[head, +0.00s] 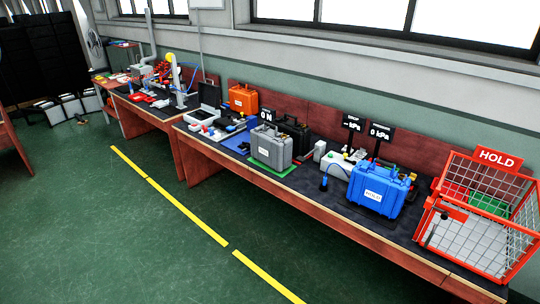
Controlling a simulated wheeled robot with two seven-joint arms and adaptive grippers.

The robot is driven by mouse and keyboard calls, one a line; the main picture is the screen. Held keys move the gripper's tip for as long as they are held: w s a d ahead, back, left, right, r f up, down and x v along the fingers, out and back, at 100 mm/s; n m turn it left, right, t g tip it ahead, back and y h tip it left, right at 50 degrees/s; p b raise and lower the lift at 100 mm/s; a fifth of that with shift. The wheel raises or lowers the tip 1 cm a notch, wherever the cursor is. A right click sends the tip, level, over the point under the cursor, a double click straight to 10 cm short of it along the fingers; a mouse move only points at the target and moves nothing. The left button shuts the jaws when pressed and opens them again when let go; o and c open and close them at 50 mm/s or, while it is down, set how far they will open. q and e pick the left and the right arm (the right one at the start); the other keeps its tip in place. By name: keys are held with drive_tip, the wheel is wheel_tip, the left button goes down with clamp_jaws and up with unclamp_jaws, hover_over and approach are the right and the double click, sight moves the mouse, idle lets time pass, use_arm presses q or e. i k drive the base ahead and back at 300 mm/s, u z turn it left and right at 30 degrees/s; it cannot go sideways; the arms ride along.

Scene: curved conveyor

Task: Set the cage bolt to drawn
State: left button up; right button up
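Inside the cage is a green object (488,203). Neither of my grippers is in view.
Left of the cage on the bench (330,208) stand a blue case (375,190), a grey case (270,148), an orange case (243,99) and an open case (207,103). The green floor (150,240) in front is clear, with a yellow line (190,212).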

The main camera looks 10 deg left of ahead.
sight(444, 215)
drive_tip(key=z, duration=1.3)
